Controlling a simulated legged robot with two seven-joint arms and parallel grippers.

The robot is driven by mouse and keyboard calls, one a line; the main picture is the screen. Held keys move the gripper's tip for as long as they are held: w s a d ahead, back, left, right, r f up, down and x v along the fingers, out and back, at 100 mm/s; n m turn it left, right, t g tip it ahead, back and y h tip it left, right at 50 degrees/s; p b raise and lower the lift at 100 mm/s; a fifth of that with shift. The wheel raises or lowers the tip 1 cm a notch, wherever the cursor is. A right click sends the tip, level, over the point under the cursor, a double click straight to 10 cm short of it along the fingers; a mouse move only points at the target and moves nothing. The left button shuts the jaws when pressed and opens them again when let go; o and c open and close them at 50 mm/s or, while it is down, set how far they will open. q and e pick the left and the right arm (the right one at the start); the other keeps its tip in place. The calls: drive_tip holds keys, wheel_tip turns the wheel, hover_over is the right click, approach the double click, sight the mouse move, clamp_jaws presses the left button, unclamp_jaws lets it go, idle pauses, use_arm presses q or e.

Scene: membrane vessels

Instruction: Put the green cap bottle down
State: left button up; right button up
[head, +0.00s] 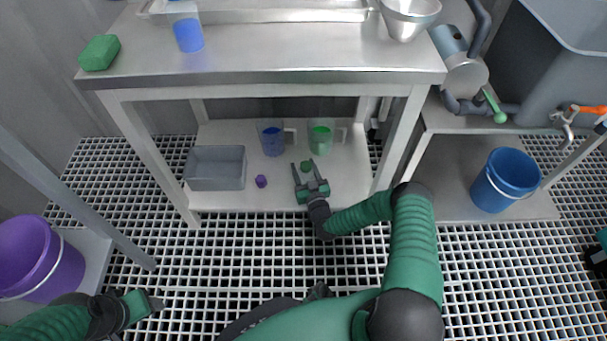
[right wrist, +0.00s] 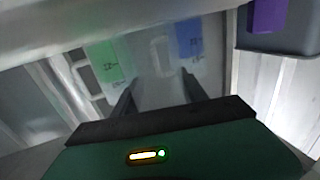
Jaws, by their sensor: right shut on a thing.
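My right gripper is shut on the bottle. In the right wrist view its two fingers (right wrist: 158,88) stand apart, and neither the green cap nor a clear bottle outline shows between them. My left gripper (head: 148,304) is at the lower left, away from the table; its jaws are unclear.
On the lower shelf (head: 345,190) are a purple cap (head: 261,181), a grey bin (head: 216,168), a jug with blue contents (head: 272,142) and one with green (head: 320,140). The tabletop (head: 270,60) and the table legs frame this space. A blue bucket (head: 505,180) stands right.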

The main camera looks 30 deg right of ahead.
use_arm(q)
drive_tip(key=shift+f, duration=0.1)
use_arm(e)
drive_tip(key=o, duration=1.5)
drive_tip(key=shift+f, duration=0.15)
drive_tip(key=shift+s+a+r+p, duration=0.1)
drive_tip(key=shift+s+r+p, duration=0.15)
drive_tip(key=shift+p, duration=0.25)
drive_tip(key=p+v, duration=0.5)
drive_tip(key=v, duration=0.5)
drive_tip(key=shift+s, duration=0.4)
use_arm(q)
drive_tip(key=w+v, duration=0.1)
drive_tip(key=v, duration=0.5)
drive_tip(key=shift+w, duration=0.15)
use_arm(e)
drive_tip(key=shift+s+a+f, duration=0.1)
drive_tip(key=shift+s+a, duration=0.05)
drive_tip(key=shift+s, duration=0.2)
